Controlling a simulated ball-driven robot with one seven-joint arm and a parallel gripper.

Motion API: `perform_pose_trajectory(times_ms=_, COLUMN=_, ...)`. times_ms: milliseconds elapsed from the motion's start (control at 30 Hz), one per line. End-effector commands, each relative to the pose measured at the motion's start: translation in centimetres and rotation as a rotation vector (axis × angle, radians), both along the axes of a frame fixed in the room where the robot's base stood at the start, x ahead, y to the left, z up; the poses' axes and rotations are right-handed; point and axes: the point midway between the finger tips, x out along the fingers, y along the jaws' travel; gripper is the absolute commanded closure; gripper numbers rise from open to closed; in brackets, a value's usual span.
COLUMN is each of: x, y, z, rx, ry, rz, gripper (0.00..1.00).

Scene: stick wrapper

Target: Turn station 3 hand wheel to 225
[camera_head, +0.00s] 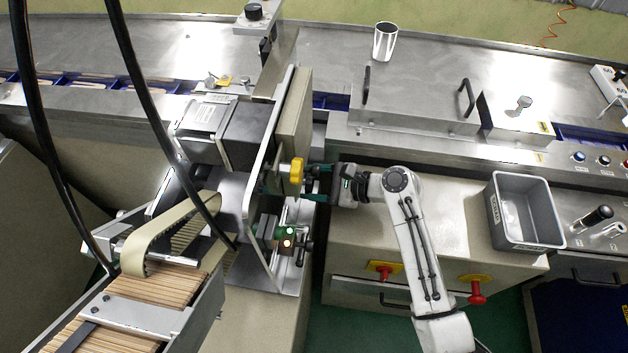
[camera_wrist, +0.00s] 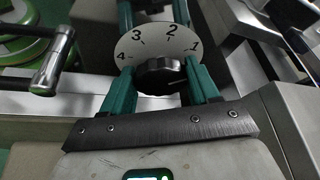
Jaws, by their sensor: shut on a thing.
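My gripper (camera_head: 316,184) reaches in from the right to the machine's front plate, beside a yellow knob (camera_head: 297,171). In the wrist view its green fingers (camera_wrist: 160,82) are shut on a black round knob (camera_wrist: 160,70). Behind that knob is a pale dial plate (camera_wrist: 152,44) numbered 1 to 4. A green-rimmed round part with a metal crank handle (camera_wrist: 50,68) stands to the left in the wrist view, apart from the fingers. The head view shows a small crank (camera_head: 306,243) below my gripper. I cannot read any 225 scale.
A small lit unit (camera_head: 288,242) sits just below my gripper. The machine's upright metal plate (camera_head: 262,150) is close on the left. A grey bin (camera_head: 496,222) and red handles on yellow plates (camera_head: 383,268) lie to the right. Black cables (camera_head: 150,110) cross the left side.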

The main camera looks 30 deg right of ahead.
Motion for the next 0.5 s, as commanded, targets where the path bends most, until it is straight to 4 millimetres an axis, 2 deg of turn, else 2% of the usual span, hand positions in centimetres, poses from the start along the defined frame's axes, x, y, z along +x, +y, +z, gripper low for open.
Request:
perform_pose_trajectory(times_ms=100, x=-0.04, y=-0.03, z=-0.04, rx=0.001, ry=0.001, rz=-0.001, gripper=0.70)
perform_pose_trajectory(times_ms=133, x=-0.04, y=-0.04, z=-0.04, rx=0.001, ry=0.001, rz=-0.001, gripper=0.39)
perform_pose_trajectory(times_ms=400, x=-0.02, y=-0.01, z=-0.03, rx=0.001, ry=0.001, rz=-0.001, gripper=0.14)
perform_pose_trajectory(times_ms=500, x=-0.02, y=-0.01, z=-0.02, rx=0.001, ry=0.001, rz=-0.001, gripper=0.14)
